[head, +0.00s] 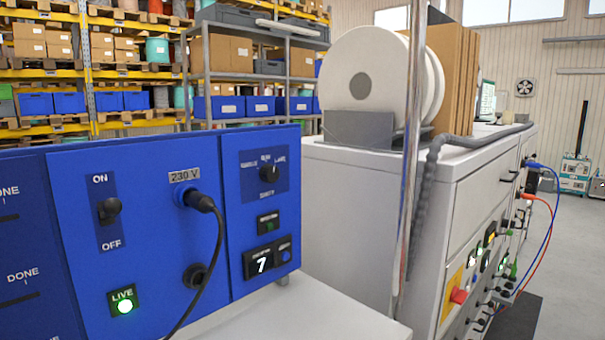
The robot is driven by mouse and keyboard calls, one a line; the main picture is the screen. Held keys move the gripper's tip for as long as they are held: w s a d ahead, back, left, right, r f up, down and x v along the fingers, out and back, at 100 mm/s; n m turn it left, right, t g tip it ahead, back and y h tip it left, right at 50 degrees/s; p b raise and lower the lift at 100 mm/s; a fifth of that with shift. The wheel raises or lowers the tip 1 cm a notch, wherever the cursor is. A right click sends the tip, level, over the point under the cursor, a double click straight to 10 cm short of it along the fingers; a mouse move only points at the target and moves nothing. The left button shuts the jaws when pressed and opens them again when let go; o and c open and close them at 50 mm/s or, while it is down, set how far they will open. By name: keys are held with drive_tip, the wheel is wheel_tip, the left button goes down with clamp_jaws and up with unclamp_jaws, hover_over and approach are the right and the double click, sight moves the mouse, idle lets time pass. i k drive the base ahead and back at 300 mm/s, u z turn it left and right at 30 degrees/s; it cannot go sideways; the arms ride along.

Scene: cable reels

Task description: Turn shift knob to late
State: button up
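The shift knob (269,173) is a small black rotary knob on the upper right part of a blue control panel (150,190). Small white labels ring it on a darker blue plate. The label at its upper right looks like LATE, but the print is too small to read surely. I cannot tell which label the knob points to. Nothing touches or covers it. My gripper is not in view.
The plug's cable hangs down. A thin metal post (410,160) and grey machine (470,190) stand right.

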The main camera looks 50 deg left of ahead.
sight(267, 173)
drive_tip(key=i, duration=0.8)
drive_tip(key=u, duration=3.25)
